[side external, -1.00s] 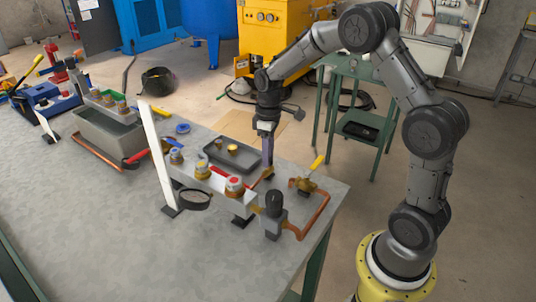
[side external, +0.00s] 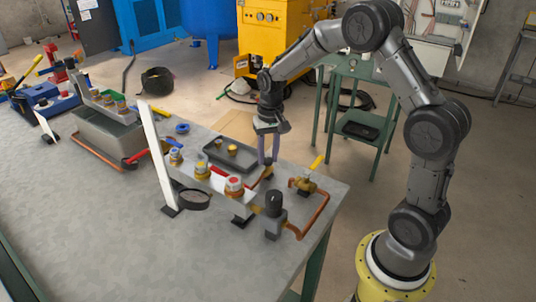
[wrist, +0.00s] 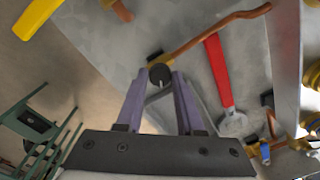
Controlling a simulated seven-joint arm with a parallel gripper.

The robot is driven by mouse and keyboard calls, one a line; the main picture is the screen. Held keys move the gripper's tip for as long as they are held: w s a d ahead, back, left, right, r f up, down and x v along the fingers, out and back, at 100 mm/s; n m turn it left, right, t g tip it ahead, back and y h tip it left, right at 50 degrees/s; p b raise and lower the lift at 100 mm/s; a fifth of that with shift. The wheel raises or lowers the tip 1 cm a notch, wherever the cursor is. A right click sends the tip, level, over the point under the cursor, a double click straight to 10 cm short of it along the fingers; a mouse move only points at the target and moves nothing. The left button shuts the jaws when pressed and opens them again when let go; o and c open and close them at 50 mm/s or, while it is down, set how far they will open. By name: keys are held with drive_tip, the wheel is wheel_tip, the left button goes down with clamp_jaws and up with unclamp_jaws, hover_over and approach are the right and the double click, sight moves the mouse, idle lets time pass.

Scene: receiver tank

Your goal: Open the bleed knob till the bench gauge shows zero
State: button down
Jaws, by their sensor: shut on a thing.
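My gripper (side external: 268,162) points straight down at the far side of the bench, behind the manifold rail. In the wrist view its two purple fingers (wrist: 161,82) are closed around a small dark round knob (wrist: 160,74) with a pale mark, at the end of a copper pipe (wrist: 208,35). I take this to be the bleed knob; in the side view the fingers and rail mostly hide it. A dark-rimmed round dial (side external: 195,199), perhaps the bench gauge, lies low by the white upright plate; I cannot read its face or needle.
A grey tray (side external: 230,153) lies behind. The bench's front left (side external: 110,220) is clear.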

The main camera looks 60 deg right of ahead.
sight(270, 160)
drive_tip(key=m, duration=0.6)
drive_tip(key=shift+r+m, duration=0.1)
drive_tip(key=shift+m, duration=0.2)
drive_tip(key=m, duration=0.6)
drive_tip(key=shift+h, duration=0.3)
drive_tip(key=c, duration=0.5)
unclamp_jaws()
drive_tip(key=shift+c, duration=0.2)
wheel_tip(270, 160, up, 14)
drive_tip(key=shift+s, duration=0.3)
drive_tip(key=shift+a, duration=0.1)
